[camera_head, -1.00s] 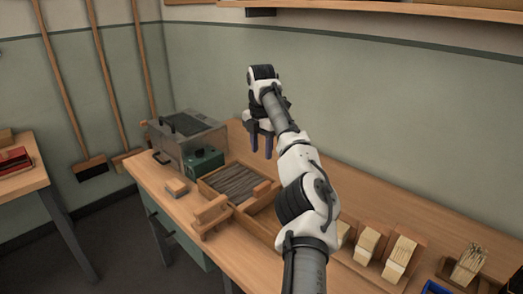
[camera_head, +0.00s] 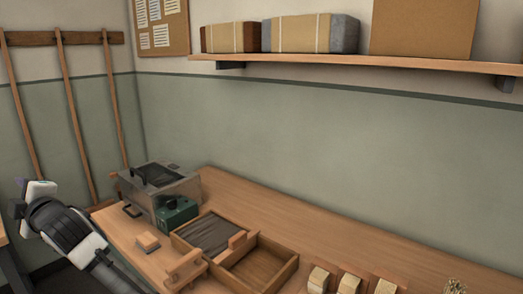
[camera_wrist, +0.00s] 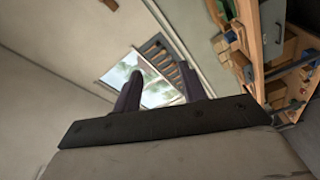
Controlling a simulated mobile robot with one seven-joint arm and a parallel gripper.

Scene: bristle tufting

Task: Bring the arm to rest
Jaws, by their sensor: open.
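My gripper (camera_wrist: 163,88) is open and empty in the wrist view, its two dark fingers apart with nothing between them. Beyond the fingers are a bright window (camera_wrist: 150,80) and a pale wall, tilted in the picture. In the head view my arm is folded at the lower left, beside the left end of the workbench (camera_head: 330,222). Only a small purple bit of the gripper seems to show there, behind my white and black wrist. My arm is clear of the things on the bench.
A grey metal box (camera_head: 185,187) and a green box (camera_head: 177,214) stand at the bench's left end. A wooden tray (camera_head: 290,268) and several bristle blocks lie nearer. Long-handled brooms (camera_head: 75,120) lean at the left wall. A shelf (camera_head: 400,65) runs above.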

